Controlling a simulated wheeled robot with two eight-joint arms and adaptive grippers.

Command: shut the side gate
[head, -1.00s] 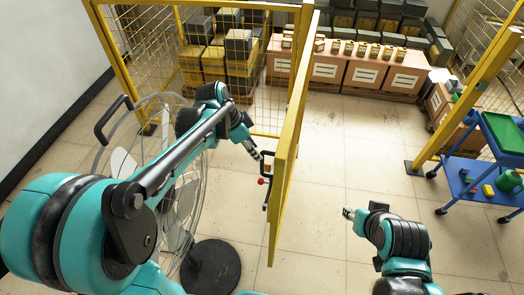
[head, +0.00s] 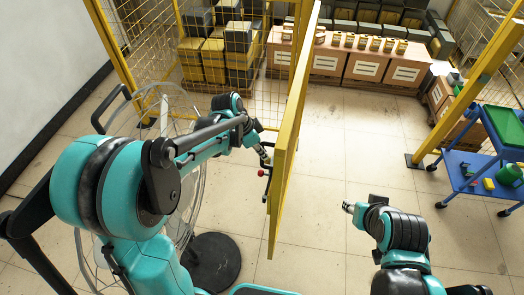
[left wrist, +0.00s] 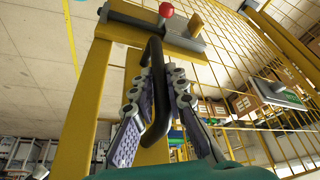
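The side gate (head: 284,165) is a yellow frame with mesh, standing open and seen nearly edge-on in the head view. Its latch has a red knob (head: 261,172), which also shows in the left wrist view (left wrist: 166,10). My left gripper (head: 266,158) is at the gate's latch side. In the left wrist view its fingers (left wrist: 163,95) are spread on both sides of the black handle (left wrist: 154,62); firm contact cannot be made out. My right gripper (head: 347,207) is to the right of the gate, away from it; its finger gap is too small to judge.
A round-based fan (head: 213,262) stands under my left arm. Boxes (head: 370,65) line the back. The floor between gate and right post is clear.

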